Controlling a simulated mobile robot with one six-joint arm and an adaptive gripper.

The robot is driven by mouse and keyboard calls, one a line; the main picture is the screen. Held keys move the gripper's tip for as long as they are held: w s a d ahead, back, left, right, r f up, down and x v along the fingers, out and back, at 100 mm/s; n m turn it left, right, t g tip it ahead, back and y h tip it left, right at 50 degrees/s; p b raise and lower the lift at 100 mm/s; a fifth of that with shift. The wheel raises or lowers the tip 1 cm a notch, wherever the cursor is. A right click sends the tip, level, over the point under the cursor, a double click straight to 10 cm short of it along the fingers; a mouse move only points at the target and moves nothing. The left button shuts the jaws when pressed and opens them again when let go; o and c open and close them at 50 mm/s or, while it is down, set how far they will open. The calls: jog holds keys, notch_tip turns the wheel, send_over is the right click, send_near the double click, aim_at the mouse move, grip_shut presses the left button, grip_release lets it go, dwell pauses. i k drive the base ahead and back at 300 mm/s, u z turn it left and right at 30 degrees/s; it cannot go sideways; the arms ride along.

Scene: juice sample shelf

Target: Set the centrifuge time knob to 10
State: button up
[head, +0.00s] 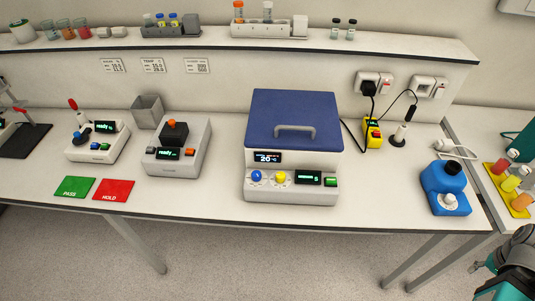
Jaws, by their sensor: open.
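The centrifuge (291,150) stands at the middle of the bench, a white box with a closed blue lid and a grey handle. Its front panel has a blue knob (256,176) at left and a yellow knob (280,177) beside it. Which of these is the time knob, and their settings, are too small to read. An upper display (267,157) reads about 20 °C. A lower display (308,178) shows small green text, beside a green button (331,182). My gripper (480,267) is partly in view at the lower right, open, apart from the centrifuge.
Two devices with "ready" displays (103,143) (170,148) stand left of the centrifuge, behind green PASS (75,187) and red HOLD (113,190) mats. A blue device (445,187) stands at right, near a yellow plug-in unit (373,133). The bench front between centrifuge and blue device is clear.

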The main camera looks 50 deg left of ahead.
aim_at(280, 176)
jog(key=z, duration=0.05)
jog(key=k, duration=2.1)
jog(key=u, duration=1.1)
jog(key=i, duration=1)
jog(key=z, duration=0.05)
